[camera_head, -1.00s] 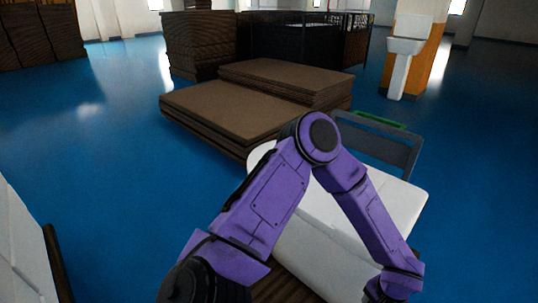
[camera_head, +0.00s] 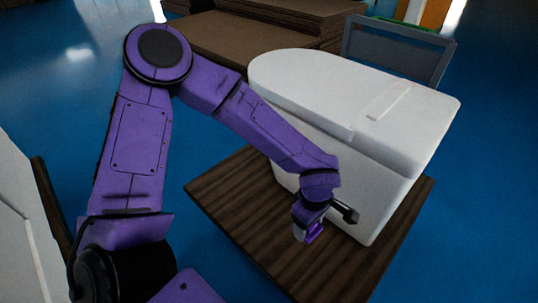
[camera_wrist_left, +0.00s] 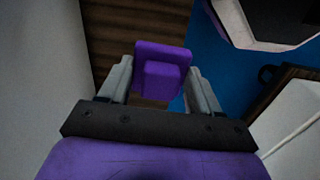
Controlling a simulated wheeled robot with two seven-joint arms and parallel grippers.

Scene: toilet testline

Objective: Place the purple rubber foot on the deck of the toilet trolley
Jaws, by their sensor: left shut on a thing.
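My left gripper (camera_head: 308,232) is shut on the purple rubber foot (camera_wrist_left: 162,66), a small stepped block between the two grey fingers in the left wrist view. In the head view only a bit of the foot (camera_head: 315,232) shows at the fingertips. The gripper points down over the brown wood-grain deck of the toilet trolley (camera_head: 235,195), close beside the white toilet. I cannot tell whether the foot touches the deck; the deck also shows behind it in the left wrist view (camera_wrist_left: 115,35). My right gripper is not in view.
A large white toilet (camera_head: 340,85) stands on the deck and takes up its far and right part. The trolley's grey handle frame (camera_head: 400,45) rises behind it. Stacked brown boards (camera_head: 240,40) lie beyond. The deck's front left part is bare.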

